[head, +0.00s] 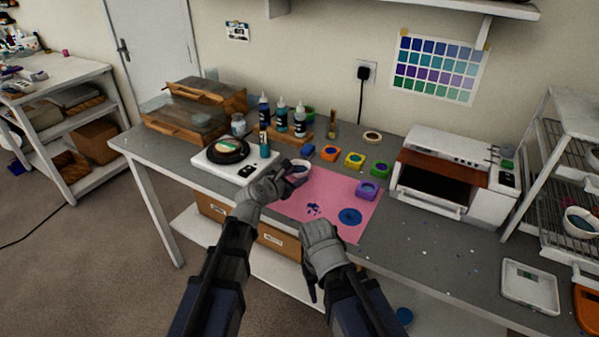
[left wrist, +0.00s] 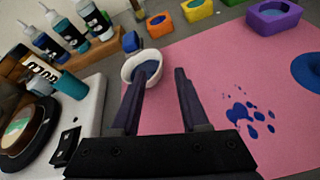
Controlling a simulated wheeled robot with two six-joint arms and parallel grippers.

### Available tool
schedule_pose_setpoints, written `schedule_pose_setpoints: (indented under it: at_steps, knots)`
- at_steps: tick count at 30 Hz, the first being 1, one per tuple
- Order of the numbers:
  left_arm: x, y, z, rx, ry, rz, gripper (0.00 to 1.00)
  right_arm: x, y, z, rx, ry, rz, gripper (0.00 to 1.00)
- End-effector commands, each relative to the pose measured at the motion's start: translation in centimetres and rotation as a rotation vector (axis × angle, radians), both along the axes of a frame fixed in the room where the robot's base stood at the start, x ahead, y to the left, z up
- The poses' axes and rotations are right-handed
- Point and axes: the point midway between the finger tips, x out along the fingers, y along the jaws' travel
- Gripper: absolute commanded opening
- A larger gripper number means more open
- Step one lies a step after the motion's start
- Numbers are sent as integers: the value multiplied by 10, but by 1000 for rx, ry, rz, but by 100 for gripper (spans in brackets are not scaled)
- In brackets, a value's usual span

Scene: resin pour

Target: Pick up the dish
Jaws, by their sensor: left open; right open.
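A small white dish (head: 301,166) with blue inside stands at the back left edge of the pink mat (head: 328,190). In the left wrist view the dish (left wrist: 128,68) is just past my left fingertips. My left gripper (head: 289,173) is open at the dish's near side; the left wrist view shows its two fingers (left wrist: 159,80) apart, the left one overlapping the dish and the dish's right wall lying between them in the picture. I cannot tell whether they touch it. My right gripper (head: 313,290) is open, low in front of the table edge, with its fingers partly hidden.
A white scale (head: 205,161) with a black round piece (head: 228,150) and a bottle (head: 265,145) stand left of the dish. Bottles in a wooden rack (head: 290,131) and several coloured moulds (head: 355,160) are behind. Blue resin spots (head: 349,217) mark the mat. A white oven-like machine (head: 440,168) stands right.

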Motion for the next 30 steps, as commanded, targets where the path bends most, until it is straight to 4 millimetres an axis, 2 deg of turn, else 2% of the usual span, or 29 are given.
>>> schedule_pose_setpoints:
  at_steps: [1,8,18,25,26,30]
  knots:
    - [6,-3,-4,0,0,-1,45,0,0,-4,0,0,0,50]
    - [10,-6,-5,1,0,0,45,0,0,-5,0,0,0,50]
    - [47,-26,-22,2,-1,-1,45,0,0,-22,0,0,0,50]
    - [47,-27,-21,1,0,0,45,0,0,-21,0,0,0,50]
    - [47,-27,-21,1,0,0,43,0,0,-21,0,0,0,50]
    - [47,-27,-21,1,0,0,28,0,0,-21,0,0,0,50]
